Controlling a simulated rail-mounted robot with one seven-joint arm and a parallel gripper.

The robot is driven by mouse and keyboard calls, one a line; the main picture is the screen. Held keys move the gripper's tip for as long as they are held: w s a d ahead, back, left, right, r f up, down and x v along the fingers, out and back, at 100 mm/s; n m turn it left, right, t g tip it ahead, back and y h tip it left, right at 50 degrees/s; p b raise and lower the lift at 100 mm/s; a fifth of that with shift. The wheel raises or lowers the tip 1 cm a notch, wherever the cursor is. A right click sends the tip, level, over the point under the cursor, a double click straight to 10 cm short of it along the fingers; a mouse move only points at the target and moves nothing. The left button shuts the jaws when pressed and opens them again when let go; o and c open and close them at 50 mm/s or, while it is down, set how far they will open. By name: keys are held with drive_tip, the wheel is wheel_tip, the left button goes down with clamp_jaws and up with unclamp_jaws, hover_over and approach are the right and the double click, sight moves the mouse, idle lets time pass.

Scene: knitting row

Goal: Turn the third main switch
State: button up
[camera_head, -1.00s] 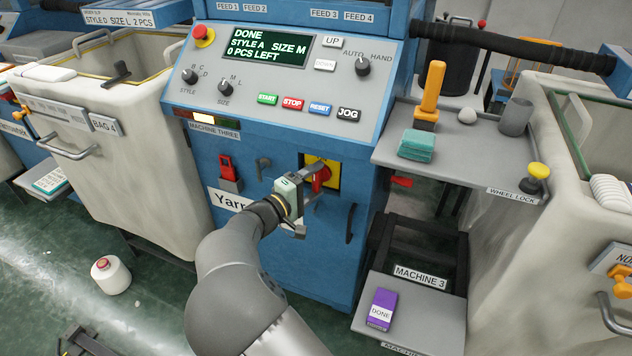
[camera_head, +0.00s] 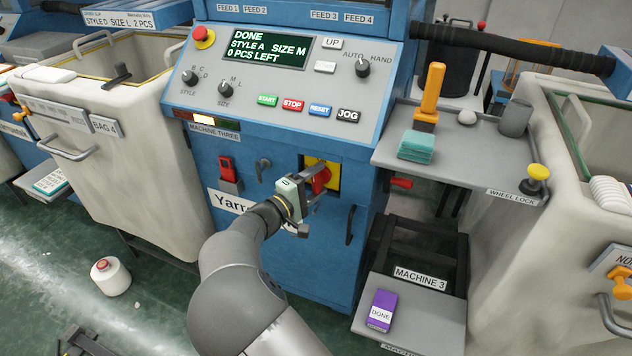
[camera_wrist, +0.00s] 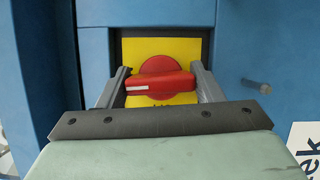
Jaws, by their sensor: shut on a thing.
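The main switch is a red rotary handle (camera_wrist: 160,82) on a yellow plate (camera_wrist: 178,50), set in a recess on the front of the blue machine labelled "MACHINE THREE". In the wrist view the handle lies nearly level, with a white mark at its left end. My gripper (camera_wrist: 160,88) is shut on the handle, one finger at each end. In the head view my gripper (camera_head: 308,184) reaches the red handle (camera_head: 321,181) from the lower left and partly hides it. The machine's display (camera_head: 268,46) reads "DONE, STYLE A SIZE M, 0 PCS LEFT".
A red switch (camera_head: 226,168) and a black hook (camera_head: 263,166) are left of the recess. A black door handle (camera_head: 350,225) stands below right. A grey shelf (camera_head: 460,150) juts out at right; a big pale bag (camera_head: 150,170) stands at left.

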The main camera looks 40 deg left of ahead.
drive_tip(key=n+t+p, duration=0.1)
drive_tip(key=n, duration=0.3)
drive_tip(key=shift+t, duration=0.3)
drive_tip(key=n+y+p, duration=0.1)
drive_tip(key=n, duration=0.2)
drive_tip(key=n+t+y+p, duration=0.1)
drive_tip(key=n, duration=0.1)
drive_tip(key=shift+r+n+t, duration=0.1)
drive_tip(key=shift+n+t, duration=0.2)
drive_tip(key=shift+n, duration=0.1)
drive_tip(key=n+y+p, duration=0.1)
drive_tip(key=n+p, duration=0.1)
drive_tip(key=n, duration=0.1)
drive_tip(key=n+y+p, duration=0.1)
drive_tip(key=n+y, duration=0.1)
drive_tip(key=n, duration=0.2)
drive_tip(key=shift+t+y+p, duration=0.3)
drive_tip(key=shift+t+p, duration=0.1)
drive_tip(key=shift+n+y+p, duration=1)
drive_tip(key=shift+n+y, duration=0.1)
drive_tip(key=shift+n, duration=1.2)
drive_tip(key=o, duration=0.7)
drive_tip(key=v, duration=1.7)
drive_tip(key=shift+s+d, duration=0.2)
drive_tip(key=shift+s, duration=0.05)
